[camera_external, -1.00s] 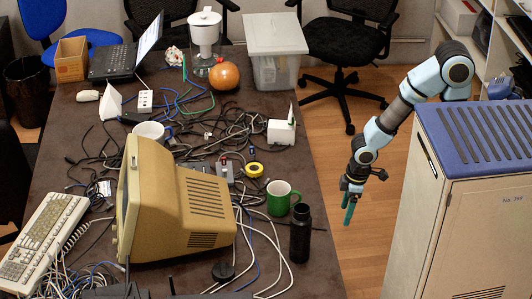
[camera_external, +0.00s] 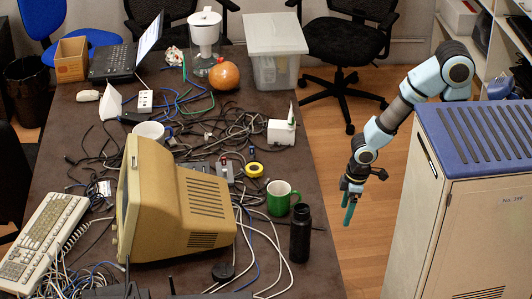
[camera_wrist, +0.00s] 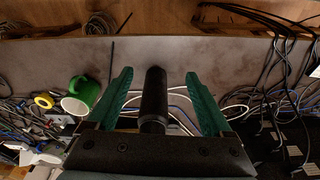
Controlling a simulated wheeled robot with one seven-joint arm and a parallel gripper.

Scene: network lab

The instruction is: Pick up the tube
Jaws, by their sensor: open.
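A black cylindrical bottle (camera_external: 300,235), the most tube-like thing in view, stands upright near the table's right edge, beside the green mug (camera_external: 280,198). My gripper (camera_external: 348,213) has teal fingers pointing down and shows to the right of the bottle in the external view. In the wrist view my gripper (camera_wrist: 157,80) is open, its fingers wide apart. The black bottle (camera_wrist: 154,92) lines up between them there, with a gap on each side. I see nothing held. The bottle's lower end is hidden by the gripper body in the wrist view.
The table (camera_external: 285,105) carries a beige monitor (camera_external: 180,205), a keyboard (camera_external: 42,235) and many loose cables (camera_external: 215,135). A yellow tape roll (camera_external: 254,170) lies behind the mug. A blue-topped cabinet (camera_external: 475,190) stands at right. Bare floor shows between table and cabinet.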

